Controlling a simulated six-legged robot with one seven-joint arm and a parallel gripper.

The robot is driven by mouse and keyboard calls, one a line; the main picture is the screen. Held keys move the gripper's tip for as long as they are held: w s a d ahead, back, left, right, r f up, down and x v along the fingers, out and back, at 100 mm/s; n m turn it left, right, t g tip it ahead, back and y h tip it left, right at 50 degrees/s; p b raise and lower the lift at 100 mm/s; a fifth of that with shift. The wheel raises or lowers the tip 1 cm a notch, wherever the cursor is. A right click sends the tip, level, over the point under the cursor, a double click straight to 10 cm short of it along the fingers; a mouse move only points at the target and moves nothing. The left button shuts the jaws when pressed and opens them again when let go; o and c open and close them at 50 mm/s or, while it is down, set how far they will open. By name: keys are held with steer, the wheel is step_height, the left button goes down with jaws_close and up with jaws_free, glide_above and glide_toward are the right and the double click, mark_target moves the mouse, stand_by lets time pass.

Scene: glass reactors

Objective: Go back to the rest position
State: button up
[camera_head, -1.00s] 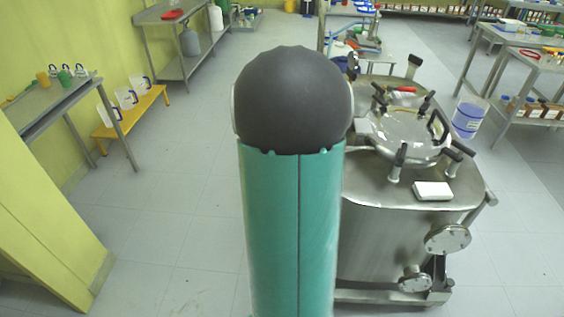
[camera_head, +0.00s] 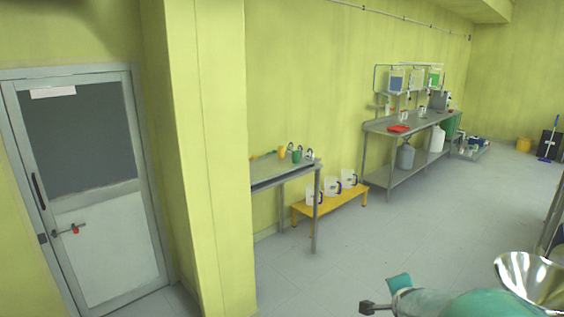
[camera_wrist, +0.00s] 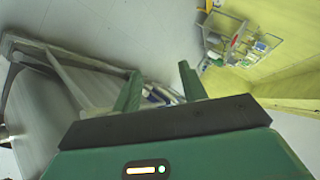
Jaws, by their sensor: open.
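My gripper (camera_wrist: 160,72) shows in the wrist view with its two green fingers apart and nothing between them. It points over a steel tank or frame (camera_wrist: 45,105) at the left and pale floor beyond. In the head view a teal part of my arm lies low at the bottom right edge. I cannot make out my gripper's fingers there. No object is held.
In the head view a grey door (camera_head: 85,190) stands left. A steel table (camera_head: 285,170), a yellow bench (camera_head: 332,203) with white jugs and a steel workbench (camera_head: 425,121) line the yellow wall. A shiny metal funnel-like piece (camera_head: 535,282) is bottom right. The middle floor is clear.

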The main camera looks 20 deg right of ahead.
steer(key=s+a+r+n+y, duration=0.1)
steer(key=a+r+n+y, duration=0.15)
steer(key=a+n, duration=0.4)
steer(key=s+a+r+n+y, duration=0.1)
steer(key=a+r+n, duration=0.2)
steer(key=a, duration=0.6)
steer(key=s+a+r+n+g+y, duration=0.2)
steer(key=s+a+r+n, duration=0.1)
steer(key=s+a+n, duration=0.6)
steer(key=shift+s+a+g, duration=0.4)
steer(key=shift+a, duration=0.25)
steer(key=shift+n, duration=0.25)
steer(key=shift+c, duration=0.6)
steer(key=shift+d, duration=0.25)
